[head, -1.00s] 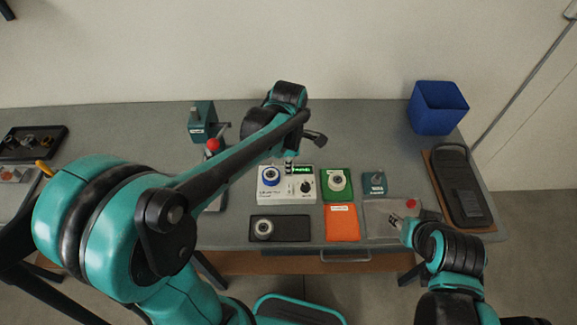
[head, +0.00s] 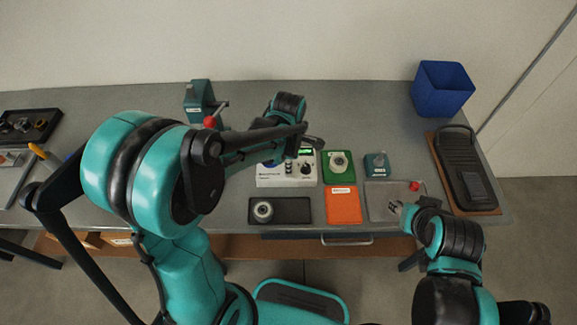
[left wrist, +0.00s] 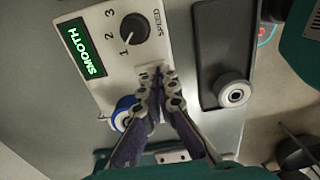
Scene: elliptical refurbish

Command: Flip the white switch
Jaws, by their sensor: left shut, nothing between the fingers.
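A white control box (head: 268,182) stands on the bench; in the left wrist view the box (left wrist: 105,85) shows a green "SMOOTH" display (left wrist: 84,52) and a black SPEED knob (left wrist: 134,29). A blue ring (left wrist: 122,112) sits on its face, partly behind a finger. My left gripper (left wrist: 162,76) is shut and empty, its tips at or just over the box face, below the knob in that view. I cannot make out the white switch; the fingers may cover it. In the head view my left arm hides the box's left part. My right gripper (head: 396,207) is small, over the clear tray.
A black tray (head: 290,210) with a metal ring lies in front of the box. A green mat (head: 338,178), an orange mat (head: 343,205) and a clear tray (head: 380,188) lie to its right. A blue bin (head: 441,88) stands at the back right. A red-knobbed press (head: 201,100) stands behind.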

